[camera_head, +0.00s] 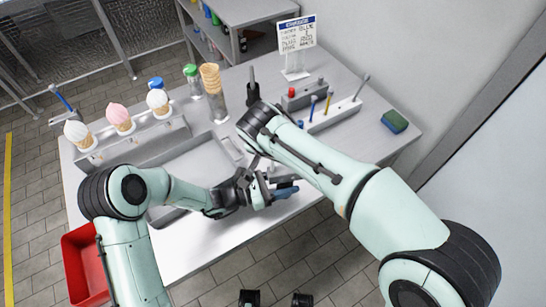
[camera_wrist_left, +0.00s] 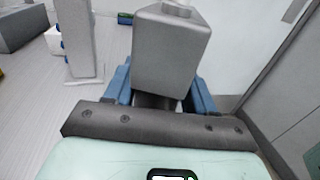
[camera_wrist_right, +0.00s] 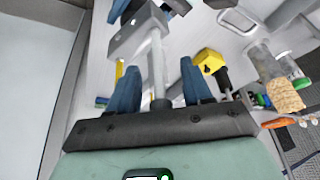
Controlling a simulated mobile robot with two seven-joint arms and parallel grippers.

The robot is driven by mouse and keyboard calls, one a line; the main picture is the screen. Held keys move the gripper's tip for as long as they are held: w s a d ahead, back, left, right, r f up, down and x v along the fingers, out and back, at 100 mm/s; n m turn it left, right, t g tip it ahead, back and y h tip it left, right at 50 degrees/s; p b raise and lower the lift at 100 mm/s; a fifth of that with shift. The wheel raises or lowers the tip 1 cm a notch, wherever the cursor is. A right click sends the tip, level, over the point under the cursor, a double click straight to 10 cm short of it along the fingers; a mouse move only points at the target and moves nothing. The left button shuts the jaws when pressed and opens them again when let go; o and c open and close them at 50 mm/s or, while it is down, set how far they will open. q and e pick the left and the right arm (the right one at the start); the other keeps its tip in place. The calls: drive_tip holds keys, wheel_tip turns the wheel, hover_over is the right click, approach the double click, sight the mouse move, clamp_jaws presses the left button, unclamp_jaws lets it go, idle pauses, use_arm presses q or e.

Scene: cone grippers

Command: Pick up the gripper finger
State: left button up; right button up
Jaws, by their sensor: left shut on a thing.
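My left gripper (camera_head: 284,189) is over the table's front edge, its blue fingers shut on a grey block (camera_wrist_left: 172,50). In the right wrist view this block (camera_wrist_right: 138,32) sits between the left gripper's fingers, and a pale metal rod (camera_wrist_right: 157,65) runs from it toward my right gripper (camera_wrist_right: 158,70). The right gripper's blue fingers are spread on either side of the rod, with gaps visible. In the head view the right gripper is mostly hidden by my right arm. The block may be the gripper finger; I cannot tell for certain.
A cone holder (camera_head: 135,140) with several ice cream cones stands at the left, behind a shallow tray (camera_head: 180,165). Stacked cones (camera_head: 212,85), a sign (camera_head: 297,35), a tool rack (camera_head: 335,115) and a green-blue sponge (camera_head: 394,121) are behind. A red bin (camera_head: 85,265) is lower left.

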clamp_jaws()
drive_tip(key=shift+r, duration=0.1)
wheel_tip(320, 180, up, 10)
use_arm(q)
drive_tip(key=o, duration=1.4)
drive_tip(key=v, duration=0.7)
drive_tip(key=shift+a, duration=0.25)
drive_tip(key=shift+s, duration=0.1)
drive_tip(key=shift+s+f, duration=0.1)
use_arm(e)
drive_tip(key=shift+s, duration=0.1)
